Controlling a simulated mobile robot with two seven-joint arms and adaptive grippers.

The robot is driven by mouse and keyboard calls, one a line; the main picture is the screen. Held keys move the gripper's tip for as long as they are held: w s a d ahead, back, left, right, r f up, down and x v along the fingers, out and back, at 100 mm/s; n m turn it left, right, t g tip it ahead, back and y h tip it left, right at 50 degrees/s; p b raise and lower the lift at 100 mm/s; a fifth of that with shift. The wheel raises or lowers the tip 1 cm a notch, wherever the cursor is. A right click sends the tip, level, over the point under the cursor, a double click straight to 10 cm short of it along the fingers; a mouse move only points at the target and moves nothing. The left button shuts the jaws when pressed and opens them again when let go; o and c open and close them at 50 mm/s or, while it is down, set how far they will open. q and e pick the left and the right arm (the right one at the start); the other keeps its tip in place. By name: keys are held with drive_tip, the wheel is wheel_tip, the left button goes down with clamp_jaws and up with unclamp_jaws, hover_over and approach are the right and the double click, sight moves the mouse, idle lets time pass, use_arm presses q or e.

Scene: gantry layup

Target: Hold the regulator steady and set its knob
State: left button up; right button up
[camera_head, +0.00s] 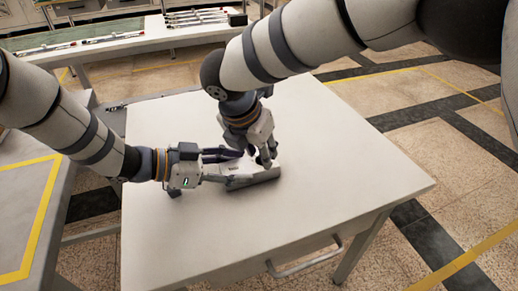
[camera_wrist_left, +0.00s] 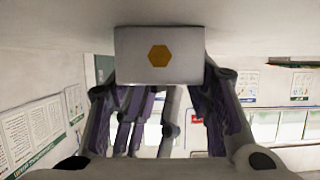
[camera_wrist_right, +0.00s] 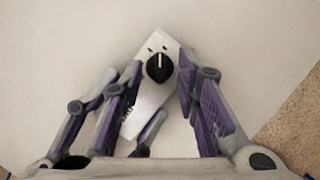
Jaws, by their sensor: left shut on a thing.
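The regulator is a pale box (camera_wrist_right: 150,92) with a black round knob (camera_wrist_right: 160,66) carrying a white pointer line, seen from above in the right wrist view. In the left wrist view its end face (camera_wrist_left: 135,62) shows an orange hexagon. My left gripper (camera_wrist_left: 160,72) is shut on the regulator, one finger on each side. In the head view the regulator (camera_head: 232,169) is low over the table and partly hidden. My right gripper (camera_wrist_right: 162,70) is above it, pointing down, fingers apart on either side of the knob with gaps visible.
The white table (camera_head: 345,170) is otherwise mostly clear, with a drawer handle (camera_head: 305,260) at its front. A bench (camera_head: 130,42) with several tools stands behind. A grey surface with yellow tape (camera_head: 45,190) lies at the left.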

clamp_jaws()
drive_tip(key=shift+w+a+m+g+h, duration=0.1)
drive_tip(key=shift+m+g+h, duration=0.15)
drive_tip(key=shift+m, duration=0.6)
drive_tip(key=shift+a+m+g+h, duration=0.15)
drive_tip(key=shift+m+h, duration=0.1)
drive_tip(key=shift+m, duration=0.6)
drive_tip(key=shift+d, duration=0.15)
unclamp_jaws()
drive_tip(key=v, duration=1.2)
use_arm(q)
drive_tip(key=o, duration=1.5)
